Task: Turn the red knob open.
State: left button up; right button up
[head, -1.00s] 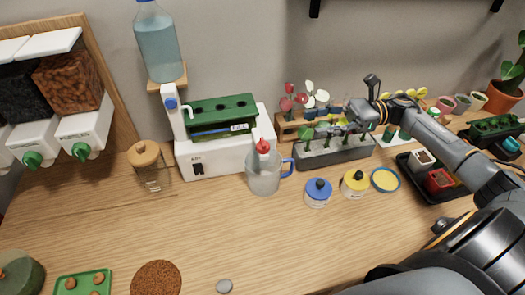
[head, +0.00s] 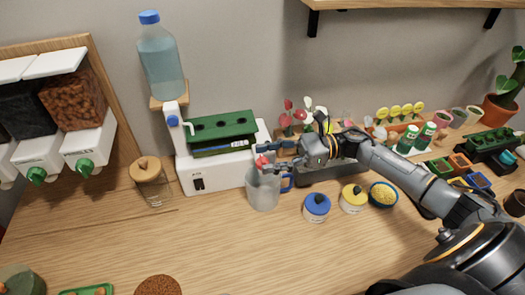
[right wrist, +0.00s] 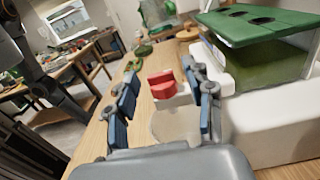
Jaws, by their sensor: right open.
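The red knob (head: 262,161) sits on the front of the white appliance (head: 212,175) with the green top, above a clear jug (head: 263,190) with a blue handle. In the right wrist view the red knob (right wrist: 163,86) stands on a white spout, centred between my fingers. My right gripper (head: 268,156) reaches in from the right at the knob. Its blue-padded fingers are spread on both sides of the knob in the right wrist view (right wrist: 162,78), with gaps visible, so it is open and holds nothing. My left gripper is out of view.
A cork-lidded glass jar (head: 150,180) stands left of the appliance. A bottle (head: 160,62) stands above it. The front tabletop is mostly clear.

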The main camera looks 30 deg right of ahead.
jog(key=shift+x, duration=0.9)
jog(key=shift+c, duration=0.2)
grip_shut()
